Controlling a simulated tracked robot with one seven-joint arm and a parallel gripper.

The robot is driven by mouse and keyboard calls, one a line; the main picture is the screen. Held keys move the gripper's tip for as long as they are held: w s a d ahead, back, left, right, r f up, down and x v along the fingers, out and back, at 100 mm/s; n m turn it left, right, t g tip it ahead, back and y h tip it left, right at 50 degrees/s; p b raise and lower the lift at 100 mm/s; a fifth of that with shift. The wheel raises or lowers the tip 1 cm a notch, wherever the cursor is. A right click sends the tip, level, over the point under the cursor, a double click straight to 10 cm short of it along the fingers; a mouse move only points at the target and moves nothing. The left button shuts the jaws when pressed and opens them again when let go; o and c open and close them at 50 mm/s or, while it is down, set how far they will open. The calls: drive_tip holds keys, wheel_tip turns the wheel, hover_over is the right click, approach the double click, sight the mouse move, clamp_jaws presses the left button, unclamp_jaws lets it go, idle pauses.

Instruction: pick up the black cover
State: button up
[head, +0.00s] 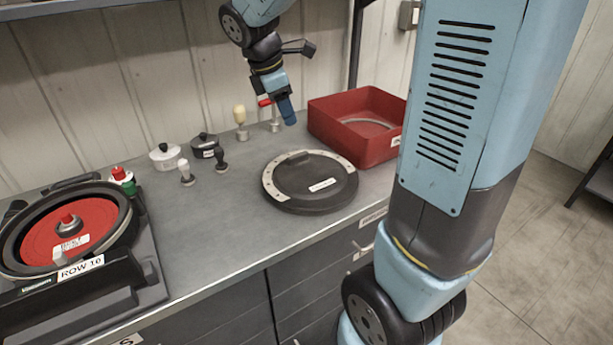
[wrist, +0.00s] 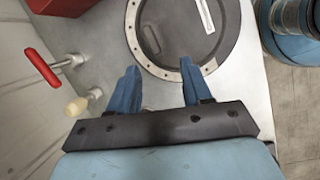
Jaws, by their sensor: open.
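The black cover (head: 312,188) is a round, dark lid lying flat on the grey worktop, with a raised handle bar, a white label and a pale, holed metal strip along part of its rim. In the wrist view the cover (wrist: 178,35) is at the top centre, partly cut off by the frame. My gripper (head: 278,108) hangs above the worktop, behind and left of the cover, apart from it. In the wrist view my gripper (wrist: 160,88) has its two blue fingers spread, with nothing between them.
A red bin (head: 345,145) stands right behind the cover. A pale-yellow knob (head: 240,115), a white-lidded pot (head: 165,156) and a black-lidded pot (head: 204,145) stand left. The seed meter (head: 125,255) with its red disc is far left. Worktop between is clear.

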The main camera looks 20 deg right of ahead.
drive_tip(key=w+a+f+n, duration=0.2)
drive_tip(key=w+n, duration=0.1)
hover_over(298, 155)
drive_tip(key=a, duration=0.3)
drive_tip(key=shift+g+h, duration=0.3)
drive_tip(key=shift+h, duration=0.1)
wheel_tip(298, 155, down, 9)
drive_tip(key=shift+d+r, duration=0.15)
drive_tip(key=shift+r, duration=0.05)
drive_tip(key=shift+x, duration=2.6)
drive_tip(key=shift+s+d, duration=0.1)
drive_tip(key=shift+s, duration=0.1)
clamp_jaws()
